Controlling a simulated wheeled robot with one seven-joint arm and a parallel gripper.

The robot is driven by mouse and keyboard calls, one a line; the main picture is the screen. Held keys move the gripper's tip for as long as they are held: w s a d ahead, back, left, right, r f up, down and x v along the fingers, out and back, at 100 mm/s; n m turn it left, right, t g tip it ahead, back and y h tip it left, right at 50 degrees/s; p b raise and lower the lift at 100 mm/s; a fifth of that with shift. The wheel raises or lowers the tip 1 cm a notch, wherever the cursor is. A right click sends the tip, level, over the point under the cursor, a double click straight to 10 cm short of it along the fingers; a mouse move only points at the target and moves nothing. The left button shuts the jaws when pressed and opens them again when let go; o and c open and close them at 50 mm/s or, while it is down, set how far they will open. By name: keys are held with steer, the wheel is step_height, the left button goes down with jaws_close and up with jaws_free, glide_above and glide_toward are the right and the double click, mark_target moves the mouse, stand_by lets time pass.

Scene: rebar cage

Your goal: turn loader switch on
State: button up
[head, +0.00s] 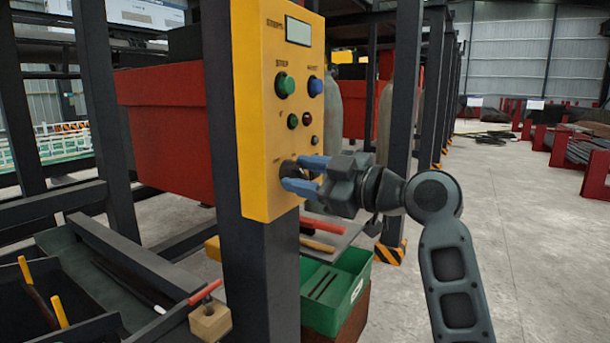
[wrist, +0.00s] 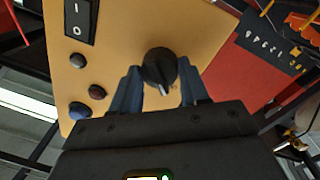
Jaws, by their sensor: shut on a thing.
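The loader switch is a black rotary knob (wrist: 160,68) with a white pointer mark, low on the yellow control panel (head: 262,100). In the head view the knob (head: 290,178) is partly hidden by the fingers. My gripper (head: 303,174) reaches in from the right, its two blue fingers at the panel face. In the wrist view my gripper (wrist: 160,85) has one finger on each side of the knob and is shut on it. The pointer mark is directed toward my gripper's palm. The lettering by the knob is too small to read.
The panel also carries a green button (head: 284,85), a blue button (head: 315,86) and smaller buttons. A black rocker switch (wrist: 79,20) shows in the wrist view. A dark post (head: 258,270) holds the panel. A green bin (head: 335,290) stands below; open floor lies to the right.

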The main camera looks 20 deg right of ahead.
steer(key=shift+c, duration=1.2)
steer(key=shift+m+p, duration=0.3)
steer(key=m+p, duration=0.2)
steer(key=m, duration=0.1)
steer(key=shift+r+m, duration=0.2)
steer(key=shift+m, duration=0.1)
steer(key=m+p, duration=0.4)
steer(key=shift+g, duration=0.3)
steer(key=shift+w+d+f+m+g+y+p, duration=0.1)
steer(key=shift+m+g+y+p, duration=0.05)
steer(key=shift+m+p, duration=1.8)
steer(key=shift+d+m+g+y+p, duration=0.15)
steer(key=shift+m+p, duration=1.25)
steer(key=shift+m, duration=1.05)
steer(key=shift+a, duration=0.1)
